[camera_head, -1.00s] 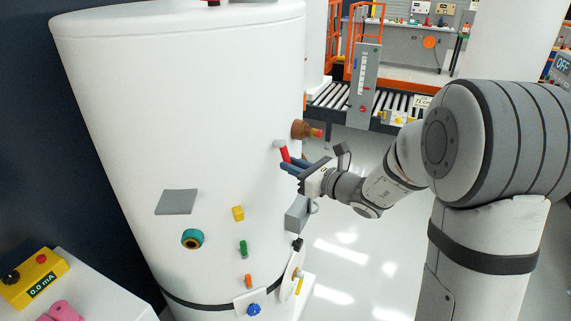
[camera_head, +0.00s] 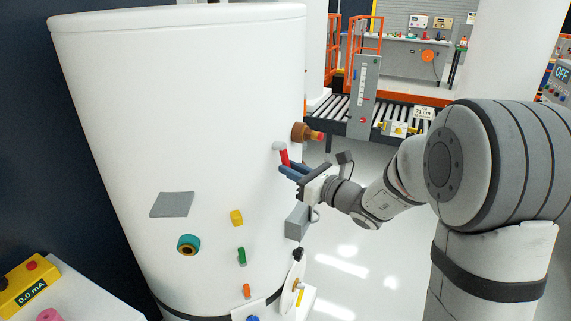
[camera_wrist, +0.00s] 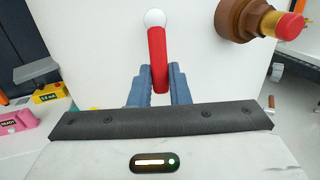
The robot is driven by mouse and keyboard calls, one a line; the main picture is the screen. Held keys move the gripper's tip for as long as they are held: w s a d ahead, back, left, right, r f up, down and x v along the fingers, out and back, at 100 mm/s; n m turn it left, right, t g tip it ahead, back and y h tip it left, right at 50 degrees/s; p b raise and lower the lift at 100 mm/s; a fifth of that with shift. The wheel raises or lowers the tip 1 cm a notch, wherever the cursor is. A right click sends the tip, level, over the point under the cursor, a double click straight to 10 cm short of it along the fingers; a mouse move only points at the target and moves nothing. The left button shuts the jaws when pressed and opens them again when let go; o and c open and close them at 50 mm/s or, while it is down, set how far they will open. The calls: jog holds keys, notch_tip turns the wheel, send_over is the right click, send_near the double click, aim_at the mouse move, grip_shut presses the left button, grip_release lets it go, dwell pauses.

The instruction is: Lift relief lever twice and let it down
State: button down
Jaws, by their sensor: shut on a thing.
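The relief lever (camera_head: 283,156) is a red handle with a pale round hub, on the right side of the tall white tank (camera_head: 175,110). In the wrist view the red lever (camera_wrist: 157,55) rises from between my blue fingers to its white hub (camera_wrist: 155,18). My gripper (camera_head: 291,170) is shut on the lever's lower end, and it also shows in the wrist view (camera_wrist: 160,85). The lever hangs below its hub, slightly tilted in the head view.
A brown fitting with a red tip (camera_head: 308,133) juts out just right of the lever. A grey box (camera_head: 297,221) sits below my gripper. Teal (camera_head: 188,245), yellow (camera_head: 236,217) and green (camera_head: 242,256) parts stick out lower on the tank. A roller conveyor (camera_head: 395,118) stands behind.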

jog(key=shift+b, duration=0.45)
jog(key=shift+w+a+f+t+y+b, duration=0.35)
jog(key=shift+t+y+b, duration=0.35)
jog(key=shift+b, duration=1.9)
jog(key=shift+s+d+r+p, duration=0.1)
jog(key=shift+r+p, duration=0.25)
jog(key=shift+p, duration=0.25)
jog(key=shift+s+d+r+g+h+p, duration=0.2)
jog(key=shift+g+h+p, duration=0.2)
jog(key=shift+p, duration=0.85)
jog(key=shift+s+d+r+g+h+p, duration=0.15)
jog(key=shift+g+h+p, duration=0.25)
jog(key=shift+p, duration=0.85)
jog(key=shift+w, duration=0.1)
jog(key=shift+s+d+r+g+h+p, duration=0.2)
jog(key=shift+r+g+h+p, duration=0.55)
jog(key=shift+p, duration=2.15)
jog(key=shift+f, duration=0.35)
